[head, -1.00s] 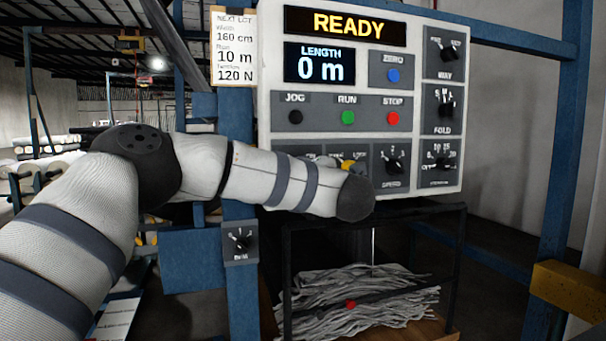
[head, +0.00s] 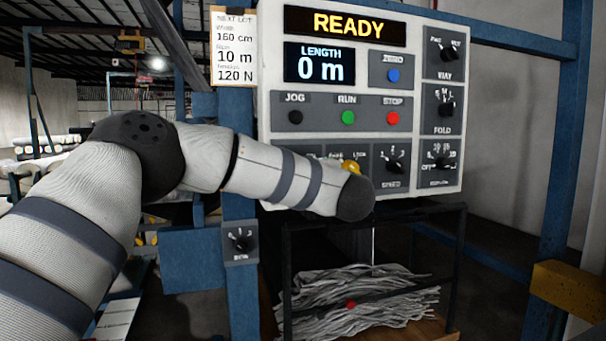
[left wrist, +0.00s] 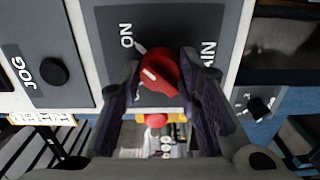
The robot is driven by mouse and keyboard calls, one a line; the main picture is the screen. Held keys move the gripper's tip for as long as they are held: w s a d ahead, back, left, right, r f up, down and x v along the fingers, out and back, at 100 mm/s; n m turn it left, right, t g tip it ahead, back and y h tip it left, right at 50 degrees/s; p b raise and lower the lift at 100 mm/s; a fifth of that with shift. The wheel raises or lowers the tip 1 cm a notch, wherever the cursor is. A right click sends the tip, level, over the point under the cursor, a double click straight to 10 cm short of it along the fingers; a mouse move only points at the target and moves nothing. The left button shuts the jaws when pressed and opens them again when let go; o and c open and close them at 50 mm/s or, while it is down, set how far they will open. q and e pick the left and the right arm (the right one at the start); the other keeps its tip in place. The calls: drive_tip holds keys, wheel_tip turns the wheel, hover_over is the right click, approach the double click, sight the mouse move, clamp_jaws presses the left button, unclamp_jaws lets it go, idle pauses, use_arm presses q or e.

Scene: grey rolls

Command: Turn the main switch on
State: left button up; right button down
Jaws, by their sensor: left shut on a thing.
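The main switch is a red rotary knob (left wrist: 160,70) on a dark grey plate, seen in the left wrist view. An ON label stands at its upper left and a partly covered label ending in "AIN" at its right. The white mark on the knob points toward the upper left of the picture. My left gripper (left wrist: 161,82) has its two dark fingers on either side of the knob and is shut on it. In the head view my left arm hides the gripper and the switch. My right gripper is in neither view.
The control panel (head: 265,60) shows READY and LENGTH 0 m. JOG (head: 295,117), RUN (head: 347,117) and STOP (head: 392,118) buttons sit above my forearm. A yellow part (head: 351,167) and the SPEED knob (head: 394,165) are close to my arm. A blue post (head: 240,290) stands below it.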

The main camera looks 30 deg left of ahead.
use_arm(q)
drive_tip(key=o, duration=1.2)
drive_tip(key=shift+c, duration=0.2)
drive_tip(key=v, duration=1.2)
